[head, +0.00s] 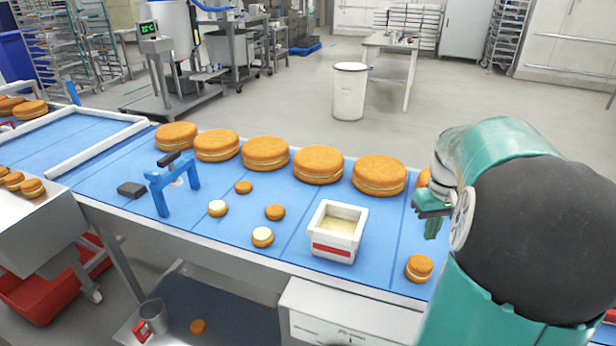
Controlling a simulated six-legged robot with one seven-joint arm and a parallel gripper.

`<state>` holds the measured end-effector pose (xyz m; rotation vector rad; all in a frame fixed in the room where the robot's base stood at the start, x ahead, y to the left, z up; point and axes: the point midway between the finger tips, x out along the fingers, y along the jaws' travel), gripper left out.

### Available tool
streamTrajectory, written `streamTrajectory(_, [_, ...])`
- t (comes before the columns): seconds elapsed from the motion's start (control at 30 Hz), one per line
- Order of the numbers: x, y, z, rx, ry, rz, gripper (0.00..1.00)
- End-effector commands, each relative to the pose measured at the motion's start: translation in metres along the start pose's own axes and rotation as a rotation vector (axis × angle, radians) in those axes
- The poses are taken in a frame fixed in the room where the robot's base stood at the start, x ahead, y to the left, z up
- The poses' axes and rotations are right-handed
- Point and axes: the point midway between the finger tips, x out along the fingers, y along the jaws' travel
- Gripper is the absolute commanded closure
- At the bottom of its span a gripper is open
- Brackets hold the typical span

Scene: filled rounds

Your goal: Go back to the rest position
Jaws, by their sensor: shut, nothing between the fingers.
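My gripper (432,226) hangs above the right part of the blue conveyor belt (230,265), shut with nothing seen in it. My arm's large teal and black links cover the right side of the view and hide part of the belt. A row of several large filled rounds (265,153) lies along the far side of the belt, and one at the right is partly hidden behind my arm. A small filled round (419,268) lies below my gripper, apart from it.
A white box (336,232) with pale filling stands on the belt left of my gripper. Small rounds (275,212), a blue stand (173,184) and a dark block (132,189) lie further left. A white bin (350,92) stands on the open floor behind.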

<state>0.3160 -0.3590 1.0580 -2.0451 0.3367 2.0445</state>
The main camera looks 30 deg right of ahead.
Motion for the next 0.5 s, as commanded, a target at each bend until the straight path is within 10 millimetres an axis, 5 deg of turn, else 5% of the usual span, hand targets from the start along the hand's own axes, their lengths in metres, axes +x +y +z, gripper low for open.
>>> streamTrajectory(0.27, [-0.007, -0.021, -0.003, -0.019, 0.01, 0.021, 1.0])
streamTrajectory(0.5, [-0.032, -0.114, 0.001, -0.095, 0.087, 0.098, 1.0])
